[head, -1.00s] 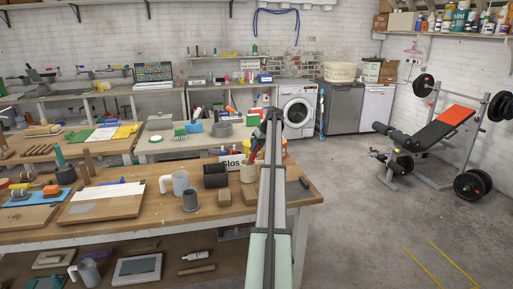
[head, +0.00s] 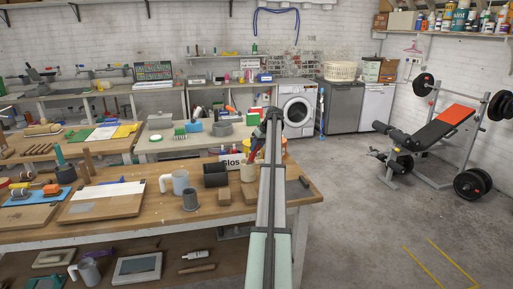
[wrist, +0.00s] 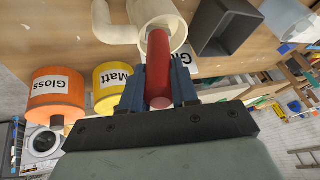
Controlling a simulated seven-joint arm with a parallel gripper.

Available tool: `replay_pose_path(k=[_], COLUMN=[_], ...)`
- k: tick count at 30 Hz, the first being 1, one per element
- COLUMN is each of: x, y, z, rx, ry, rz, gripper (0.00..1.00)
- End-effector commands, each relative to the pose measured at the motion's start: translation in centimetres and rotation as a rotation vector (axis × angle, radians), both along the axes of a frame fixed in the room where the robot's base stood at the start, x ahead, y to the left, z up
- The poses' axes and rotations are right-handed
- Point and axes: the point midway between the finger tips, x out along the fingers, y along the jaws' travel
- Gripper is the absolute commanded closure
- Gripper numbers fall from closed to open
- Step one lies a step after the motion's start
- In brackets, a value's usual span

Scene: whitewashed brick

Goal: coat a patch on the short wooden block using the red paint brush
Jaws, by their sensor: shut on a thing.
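The red paint brush (wrist: 158,62) shows in the wrist view as a red handle between the two dark blue fingers of my gripper (wrist: 160,92), which is shut on it. Its far end is inside a cream mug (wrist: 170,14), so the bristles are hidden. In the head view my gripper (head: 257,148) is above the mug (head: 248,172) at the right of the workbench, partly behind my arm. Two small wooden blocks (head: 224,197) (head: 250,194) lie in front of the mug; I cannot tell which is the short one.
An orange Gloss can (wrist: 56,92) and a yellow Matt can (wrist: 112,80) stand close by in the wrist view. A dark grey box (head: 215,173), a grey cup (head: 190,200) and a pale mug (head: 179,183) stand left of the cream mug. A board (head: 120,205) lies further left.

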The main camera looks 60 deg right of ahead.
Motion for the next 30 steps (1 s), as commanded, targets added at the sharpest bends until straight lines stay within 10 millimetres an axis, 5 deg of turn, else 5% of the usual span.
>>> replay_pose_path(k=[11, 30], x=[-0.1, 0.0], y=[0.0, 0.0], z=[0.1, 4.2], rx=[0.0, 0.0], ry=[0.004, 0.001], rz=[-0.001, 0.0], gripper=[1.0, 1.0])
